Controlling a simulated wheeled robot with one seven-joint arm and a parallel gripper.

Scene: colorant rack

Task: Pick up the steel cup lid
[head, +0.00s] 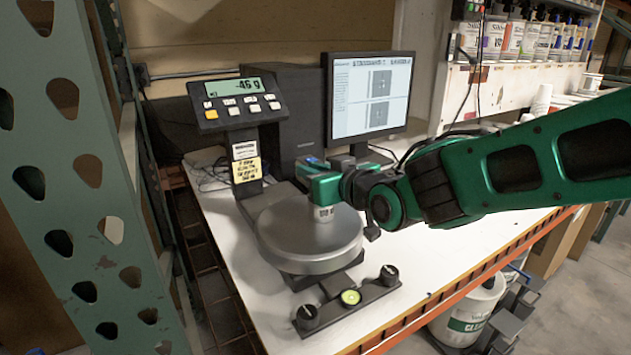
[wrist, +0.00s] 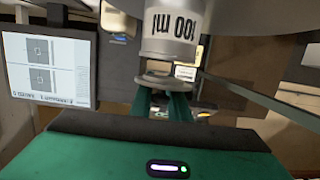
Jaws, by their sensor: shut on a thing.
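My gripper (head: 318,186) is low over the round steel pan (head: 310,245) of the scale. A small steel cup (head: 324,213) stands on the pan right beneath it. In the wrist view the picture is upside down. There the cup (wrist: 170,40) shows "100 ml" on its side. The green fingers of my gripper (wrist: 163,97) are shut on the steel cup lid (wrist: 168,82), a small disc at the cup's mouth. I cannot tell whether the lid still touches the rim.
The scale's display (head: 238,100) stands behind left on a post. A monitor (head: 368,95) stands behind the pan. A black bar with knobs (head: 347,300) lies in front. A green perforated upright (head: 85,180) is at left. Some white bench top is free at right.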

